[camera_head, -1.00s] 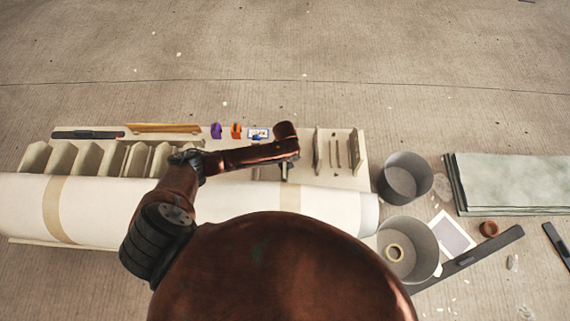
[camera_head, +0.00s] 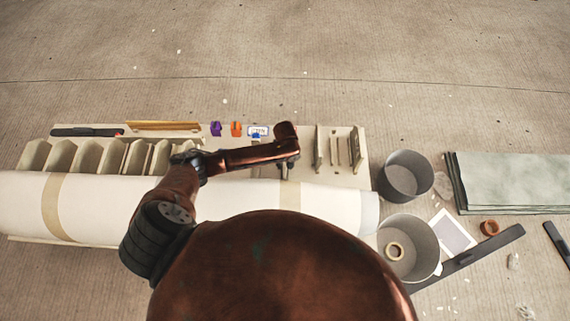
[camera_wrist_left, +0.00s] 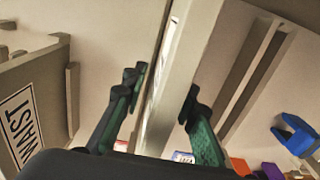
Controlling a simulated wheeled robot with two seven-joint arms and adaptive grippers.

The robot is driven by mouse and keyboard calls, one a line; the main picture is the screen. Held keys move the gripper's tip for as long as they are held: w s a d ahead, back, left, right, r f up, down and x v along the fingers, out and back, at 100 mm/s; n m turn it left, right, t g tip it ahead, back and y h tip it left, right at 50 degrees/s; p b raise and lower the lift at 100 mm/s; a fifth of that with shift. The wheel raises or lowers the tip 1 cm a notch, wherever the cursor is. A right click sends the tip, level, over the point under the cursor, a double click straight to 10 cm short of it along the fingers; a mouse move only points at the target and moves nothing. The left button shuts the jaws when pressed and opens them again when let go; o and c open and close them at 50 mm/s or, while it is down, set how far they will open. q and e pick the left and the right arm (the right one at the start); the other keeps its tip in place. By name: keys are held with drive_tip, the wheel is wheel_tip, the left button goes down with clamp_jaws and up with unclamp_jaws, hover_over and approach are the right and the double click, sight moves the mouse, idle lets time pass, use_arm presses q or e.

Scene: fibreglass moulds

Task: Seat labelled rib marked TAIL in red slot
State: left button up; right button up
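My left gripper (camera_wrist_left: 168,85) points down over the mould bed, with one dark green finger on each side of a pale upright rib (camera_wrist_left: 180,75). The rib is seen nearly edge-on; contact on both sides is unclear. No TAIL label can be read. A rib marked WAIST (camera_wrist_left: 20,122) stands at the left in the left wrist view. A red piece (camera_wrist_left: 120,145) shows partly behind the left finger; I cannot tell whether it marks a slot. In the head view my left wrist covers that area. My right gripper is out of view.
Blue (camera_wrist_left: 297,135), orange (camera_head: 236,129) and purple (camera_head: 215,129) pieces line the back edge. Upright plates stand left and right of the gripper. A white roll (camera_head: 110,210) lies in front. Grey buckets (camera_head: 405,175) and a green stack (camera_head: 515,182) stand right.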

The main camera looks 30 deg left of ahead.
use_arm(q)
drive_tip(key=shift+o, duration=0.2)
wheel_tip(320, 180, up, 12)
idle(0.6)
idle(0.4)
